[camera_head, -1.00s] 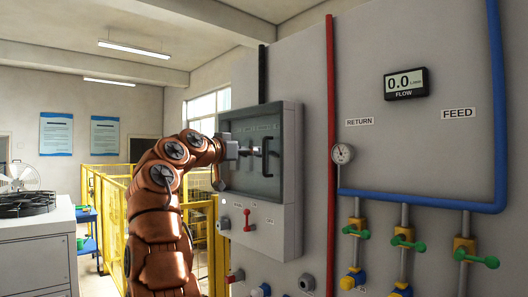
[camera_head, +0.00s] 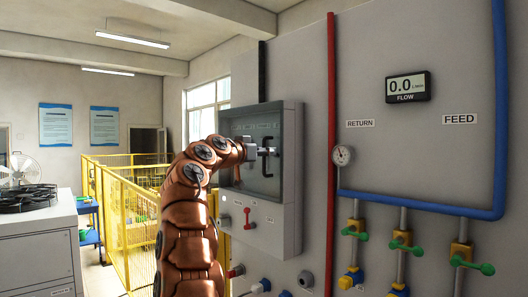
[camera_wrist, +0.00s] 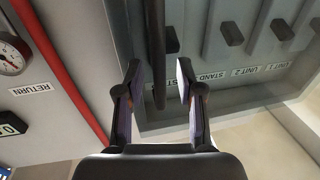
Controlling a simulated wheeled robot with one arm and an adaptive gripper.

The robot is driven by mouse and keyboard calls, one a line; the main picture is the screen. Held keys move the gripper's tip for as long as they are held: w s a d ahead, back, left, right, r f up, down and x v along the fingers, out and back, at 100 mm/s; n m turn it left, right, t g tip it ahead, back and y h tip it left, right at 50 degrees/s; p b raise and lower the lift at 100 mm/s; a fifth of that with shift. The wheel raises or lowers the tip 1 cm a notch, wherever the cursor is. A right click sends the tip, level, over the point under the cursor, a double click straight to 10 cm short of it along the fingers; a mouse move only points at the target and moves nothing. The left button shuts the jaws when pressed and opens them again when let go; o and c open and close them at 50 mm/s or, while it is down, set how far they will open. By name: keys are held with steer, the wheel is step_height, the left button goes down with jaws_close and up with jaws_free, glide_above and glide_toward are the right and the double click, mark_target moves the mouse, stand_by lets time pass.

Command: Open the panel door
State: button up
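The panel door (camera_head: 243,176) is a glass-fronted door on a grey wall box and looks closed. Its black vertical handle (camera_head: 269,160) is at the door's right side. In the wrist view the handle (camera_wrist: 157,60) is a dark bar running down between my two fingers. My gripper (camera_wrist: 158,72) is open, with a visible gap on each side of the handle. In the head view my gripper (camera_head: 254,152) is in front of the door at the handle; its fingertips are small there. Labelled switches (camera_wrist: 232,34) show behind the glass.
A red lever (camera_head: 248,218) is on the box below the door. A red pipe (camera_head: 331,130) and a gauge (camera_head: 342,156) are right of the box. A yellow fence (camera_head: 125,225) and a white cabinet (camera_head: 35,250) stand to the left.

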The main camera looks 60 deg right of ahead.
jaws_close()
steer(key=shift+a, duration=0.15)
stand_by(0.6)
